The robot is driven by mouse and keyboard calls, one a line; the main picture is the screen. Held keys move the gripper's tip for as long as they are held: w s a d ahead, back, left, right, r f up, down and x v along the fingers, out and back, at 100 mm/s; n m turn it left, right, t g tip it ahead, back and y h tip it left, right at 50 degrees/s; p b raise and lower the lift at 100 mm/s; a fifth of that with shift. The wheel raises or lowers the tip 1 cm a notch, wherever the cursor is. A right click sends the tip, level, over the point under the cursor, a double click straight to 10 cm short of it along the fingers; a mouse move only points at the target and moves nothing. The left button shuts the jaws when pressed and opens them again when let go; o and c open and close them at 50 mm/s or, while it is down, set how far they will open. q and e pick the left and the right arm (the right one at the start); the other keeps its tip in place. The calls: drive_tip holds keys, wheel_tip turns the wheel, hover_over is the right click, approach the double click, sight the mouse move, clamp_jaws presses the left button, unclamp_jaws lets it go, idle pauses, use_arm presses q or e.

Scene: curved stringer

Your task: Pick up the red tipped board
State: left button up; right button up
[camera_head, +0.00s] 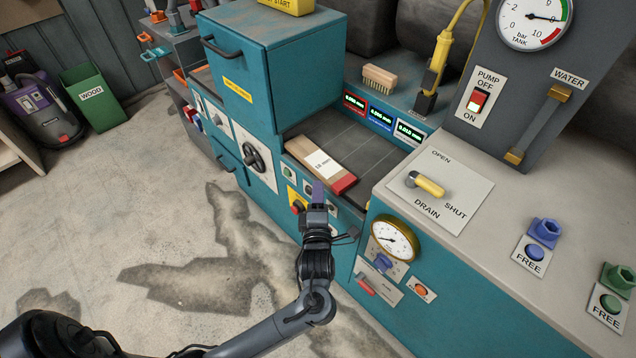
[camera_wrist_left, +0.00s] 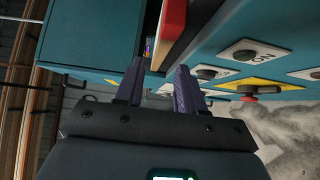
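The red tipped board (camera_head: 302,149) lies on the dark slotted bed of the teal machine in the head view. In the left wrist view the red end (camera_wrist_left: 172,20) shows at the top, beyond the fingers. My left gripper (camera_head: 318,188) is just in front of the machine, close to the red end. Its two purple fingers (camera_wrist_left: 160,66) are apart with nothing held between them. My right gripper is not in view.
A teal cabinet (camera_head: 268,75) stands left of the bed. A grey counter with a yellow drain lever (camera_head: 428,185) is to the right. A brush (camera_head: 379,78) and small displays (camera_head: 381,117) sit behind. Knobs and a gauge (camera_head: 393,238) project from the front panel.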

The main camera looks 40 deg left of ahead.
sight(318, 175)
use_arm(q)
drive_tip(key=shift+b+x, duration=0.35)
drive_tip(key=shift+x, duration=1.6)
clamp_jaws()
drive_tip(key=shift+r, duration=0.2)
wheel_tip(318, 175, up, 2)
drive_tip(key=shift+r+p, duration=0.1)
drive_tip(key=shift+p, duration=0.65)
